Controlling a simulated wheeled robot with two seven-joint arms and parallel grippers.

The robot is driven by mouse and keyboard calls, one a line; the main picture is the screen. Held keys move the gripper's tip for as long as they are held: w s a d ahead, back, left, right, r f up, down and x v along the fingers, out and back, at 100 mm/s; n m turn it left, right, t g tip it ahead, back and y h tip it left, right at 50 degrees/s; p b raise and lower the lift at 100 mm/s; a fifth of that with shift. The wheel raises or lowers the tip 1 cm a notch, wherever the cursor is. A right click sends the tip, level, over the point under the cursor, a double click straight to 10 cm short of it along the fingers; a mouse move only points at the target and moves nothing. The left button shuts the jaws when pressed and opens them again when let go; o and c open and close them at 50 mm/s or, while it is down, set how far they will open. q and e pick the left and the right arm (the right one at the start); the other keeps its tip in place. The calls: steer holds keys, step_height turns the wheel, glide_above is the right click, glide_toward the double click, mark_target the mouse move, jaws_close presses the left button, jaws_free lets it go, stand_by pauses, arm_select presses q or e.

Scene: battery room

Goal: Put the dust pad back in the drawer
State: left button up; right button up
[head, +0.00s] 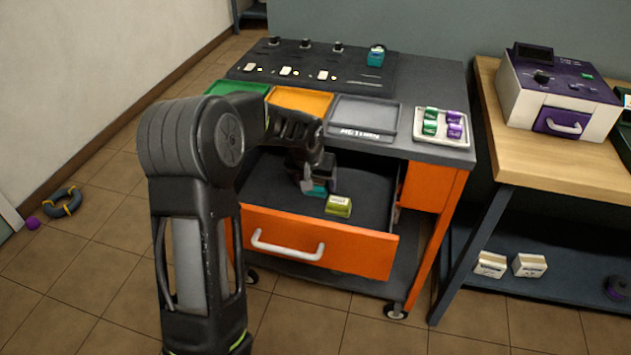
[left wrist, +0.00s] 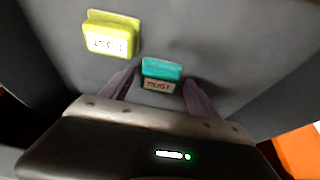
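The dust pad (head: 318,190) is a small teal block with a label reading "DUST". It is inside the pulled-out orange drawer (head: 318,245), on or just above the dark drawer floor; I cannot tell which. It also shows in the left wrist view (left wrist: 161,70). My left gripper (head: 317,186) reaches down into the drawer over the pad. Its two fingers (left wrist: 160,80) stand apart on either side of the pad, with a small gap showing, so it looks open. The gripper partly hides the pad in the head view. My right gripper is not in view.
A yellow-green pad (head: 338,206) lies in the drawer beside the dust pad. On the cart top are green, orange and grey trays (head: 362,116), a white tray (head: 442,141) of small blocks and a control panel (head: 310,62). A wooden-topped bench (head: 545,160) stands at right.

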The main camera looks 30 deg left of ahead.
arm_select(q)
steer(key=shift+s+r, duration=0.1)
steer(key=shift+r, duration=0.4)
steer(key=p+v, duration=0.1)
steer(key=v, duration=1)
steer(key=shift+s+d+r, duration=0.1)
steer(key=shift+s+r, duration=0.05)
steer(key=shift+r, duration=0.05)
